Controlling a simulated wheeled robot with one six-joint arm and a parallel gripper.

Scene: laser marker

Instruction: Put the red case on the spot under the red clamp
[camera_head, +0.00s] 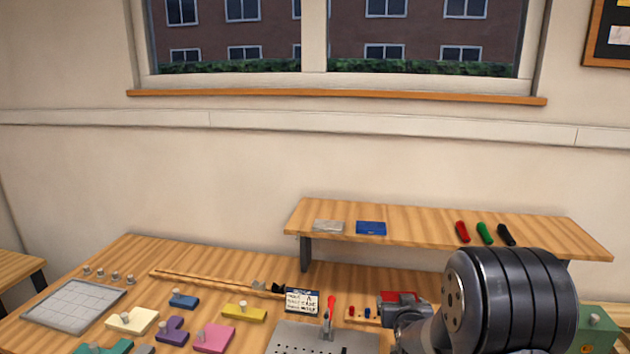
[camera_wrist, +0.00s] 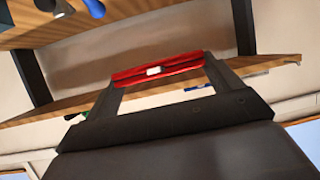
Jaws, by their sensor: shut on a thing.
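The red case (camera_wrist: 160,73) is held across the two fingertips of my gripper (camera_wrist: 158,79) in the wrist view, with a small white patch on its face. In the head view the red case (camera_head: 398,295) shows as a red strip behind the grey end of my arm, near the back of the table. The clamp with a red handle (camera_head: 330,304) stands upright on a grey plate with holes (camera_head: 300,337), left of my gripper. The spot under the clamp cannot be made out. My gripper and the case are apart from the clamp.
A raised wooden shelf (camera_head: 420,226) at the back holds a grey case (camera_head: 328,227), a blue case (camera_head: 370,228) and coloured pens (camera_head: 485,233). A small sign (camera_head: 302,300) stands behind the plate. Coloured blocks (camera_head: 214,337) and a grid tray (camera_head: 72,304) lie left. My arm hides the right side.

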